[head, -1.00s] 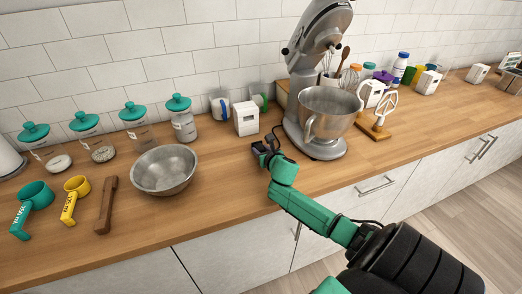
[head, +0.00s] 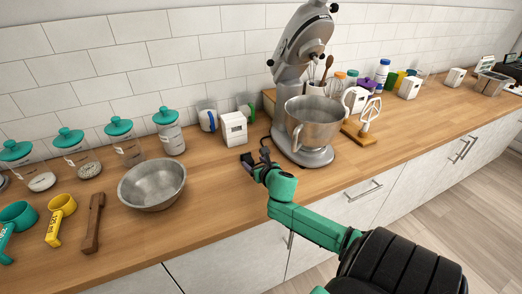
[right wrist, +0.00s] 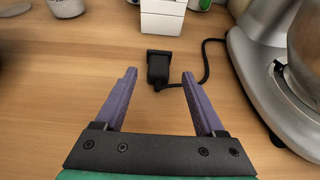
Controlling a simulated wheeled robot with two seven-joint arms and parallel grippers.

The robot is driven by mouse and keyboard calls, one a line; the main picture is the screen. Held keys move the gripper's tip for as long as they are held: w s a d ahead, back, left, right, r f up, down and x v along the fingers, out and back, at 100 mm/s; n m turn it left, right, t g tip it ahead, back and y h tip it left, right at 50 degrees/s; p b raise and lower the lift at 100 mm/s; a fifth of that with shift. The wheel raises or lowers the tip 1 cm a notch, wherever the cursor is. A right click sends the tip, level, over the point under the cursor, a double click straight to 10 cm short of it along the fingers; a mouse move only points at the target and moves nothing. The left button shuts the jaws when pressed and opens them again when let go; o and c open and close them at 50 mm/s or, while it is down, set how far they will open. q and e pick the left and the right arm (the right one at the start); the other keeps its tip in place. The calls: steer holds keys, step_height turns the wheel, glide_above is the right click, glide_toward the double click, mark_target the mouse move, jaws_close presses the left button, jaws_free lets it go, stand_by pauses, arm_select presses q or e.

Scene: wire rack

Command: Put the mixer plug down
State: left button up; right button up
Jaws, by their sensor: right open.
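The black mixer plug (right wrist: 159,68) lies on the wooden counter in the right wrist view, its cord curving right to the mixer base. It lies just beyond my right gripper (right wrist: 158,75), whose two purple fingers are spread wide with nothing between them. In the head view my right gripper (head: 253,162) is low over the counter, left of the mixer. The plug is hard to make out there. The grey stand mixer (head: 303,140) has its head tilted up and a steel bowl (head: 315,122) on its base. My left gripper is not in view.
A white box-shaped outlet (head: 233,129) stands behind the plug. A metal bowl (head: 152,185) is to the left, with measuring cups and teal-lidded jars beyond. Bare counter lies around the plug's left side.

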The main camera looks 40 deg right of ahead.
steer(key=v, duration=0.7)
steer(key=shift+a, duration=0.1)
